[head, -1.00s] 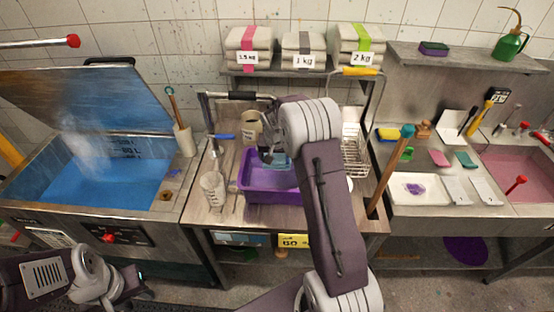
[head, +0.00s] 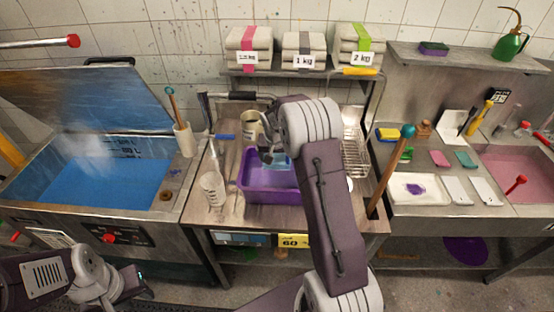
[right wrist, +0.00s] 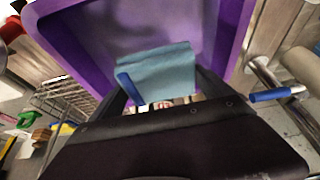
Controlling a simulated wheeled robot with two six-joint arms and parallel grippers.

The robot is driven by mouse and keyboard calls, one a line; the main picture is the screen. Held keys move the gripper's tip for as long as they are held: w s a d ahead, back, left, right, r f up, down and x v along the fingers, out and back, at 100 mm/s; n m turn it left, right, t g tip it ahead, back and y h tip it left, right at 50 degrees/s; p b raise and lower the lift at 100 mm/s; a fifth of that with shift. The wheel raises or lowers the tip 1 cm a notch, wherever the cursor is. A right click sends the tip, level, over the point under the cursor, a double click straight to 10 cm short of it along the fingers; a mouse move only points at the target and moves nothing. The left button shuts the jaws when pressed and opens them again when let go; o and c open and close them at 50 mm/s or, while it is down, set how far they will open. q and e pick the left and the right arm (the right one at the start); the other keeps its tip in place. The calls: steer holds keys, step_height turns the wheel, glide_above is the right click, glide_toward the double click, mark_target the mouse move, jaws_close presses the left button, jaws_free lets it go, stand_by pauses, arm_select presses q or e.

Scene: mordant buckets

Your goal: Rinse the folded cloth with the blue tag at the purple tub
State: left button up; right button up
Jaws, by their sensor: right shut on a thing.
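The purple tub (head: 272,197) stands on the steel table in the middle of the head view. Its purple wall also shows in the right wrist view (right wrist: 236,25). My right gripper (head: 272,156) is over the tub, shut on the folded pale blue cloth (head: 281,164). In the right wrist view the cloth (right wrist: 165,65) sits between my right gripper's fingers (right wrist: 163,90), with a blue tag (right wrist: 130,88) on its left side. Whether the cloth touches the tub's contents is unclear. My left gripper (head: 132,284) is low at the left, away from the tub; its fingers are too small to judge.
A vat of blue liquid (head: 105,185) with a raised lid stands left. A measuring jug (head: 212,190) and a can (head: 251,125) are near the tub. A wire rack (head: 355,152) and a blue-topped wooden stick (head: 390,170) are right of my right arm.

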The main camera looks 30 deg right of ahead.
mark_target(277, 155)
stand_by(0.4)
step_height(277, 155, up, 5)
steer(key=p, duration=0.4)
steer(key=shift+r, duration=0.15)
